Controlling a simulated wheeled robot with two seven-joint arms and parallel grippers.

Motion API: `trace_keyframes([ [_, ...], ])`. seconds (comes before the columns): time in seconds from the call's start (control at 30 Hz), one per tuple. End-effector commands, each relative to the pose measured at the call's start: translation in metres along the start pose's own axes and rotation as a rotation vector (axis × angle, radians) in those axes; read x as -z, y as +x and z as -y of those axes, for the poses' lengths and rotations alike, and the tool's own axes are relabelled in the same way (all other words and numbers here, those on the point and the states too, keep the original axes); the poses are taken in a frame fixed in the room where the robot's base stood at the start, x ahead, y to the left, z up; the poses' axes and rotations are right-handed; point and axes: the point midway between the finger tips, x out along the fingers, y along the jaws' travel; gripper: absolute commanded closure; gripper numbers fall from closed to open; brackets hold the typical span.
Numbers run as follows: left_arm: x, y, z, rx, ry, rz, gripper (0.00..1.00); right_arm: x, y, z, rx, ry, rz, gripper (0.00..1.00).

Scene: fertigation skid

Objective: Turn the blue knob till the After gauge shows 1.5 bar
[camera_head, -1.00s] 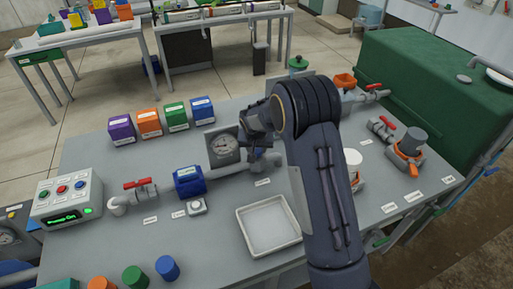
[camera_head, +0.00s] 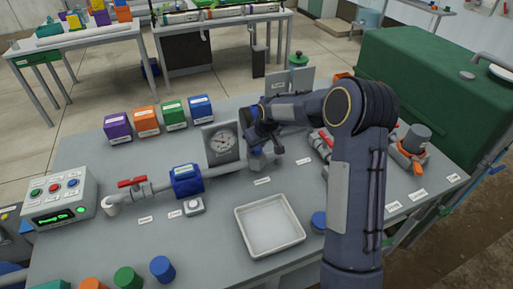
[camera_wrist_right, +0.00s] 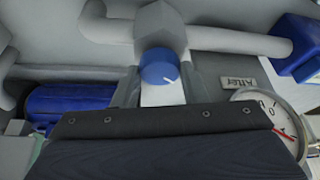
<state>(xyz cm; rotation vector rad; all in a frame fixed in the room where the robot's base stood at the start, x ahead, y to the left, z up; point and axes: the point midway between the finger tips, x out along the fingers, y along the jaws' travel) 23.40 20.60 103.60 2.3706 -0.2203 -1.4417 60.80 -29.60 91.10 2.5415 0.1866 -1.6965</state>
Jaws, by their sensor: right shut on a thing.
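The blue knob (camera_wrist_right: 158,66) with a white mark sits on a grey valve body (camera_wrist_right: 160,30) in the right wrist view. My right gripper (camera_wrist_right: 158,88) is shut on it, one finger on each side. In the head view my right gripper (camera_head: 262,148) is at the pipe beside the gauge and hides the knob. The After gauge (camera_head: 223,142) has a white round face. Part of it shows in the right wrist view (camera_wrist_right: 270,115), with a red needle and an After label (camera_wrist_right: 238,83); I cannot read its value exactly. My left gripper is not in view.
A blue pipe fitting (camera_head: 187,180) and a red-handled valve (camera_head: 132,182) are on the pipe to the left. An empty white tray (camera_head: 270,250) stands in front. Several coloured boxes (camera_head: 174,116) line the back. A control box (camera_head: 60,198) is at the left.

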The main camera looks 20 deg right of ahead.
Motion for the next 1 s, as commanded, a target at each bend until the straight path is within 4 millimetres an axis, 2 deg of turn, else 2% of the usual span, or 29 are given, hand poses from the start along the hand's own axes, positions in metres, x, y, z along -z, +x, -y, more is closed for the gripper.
trace_keyframes([
  [0.43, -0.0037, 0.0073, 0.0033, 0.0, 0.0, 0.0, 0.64, -0.0001, 0.0004, -0.0022, 0.095, -0.227, 0.001, 0.84],
  [1.0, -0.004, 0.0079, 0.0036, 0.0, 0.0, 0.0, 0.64, 0.0003, -0.0001, -0.002, 0.11, -0.27, 0.001, 0.84],
])
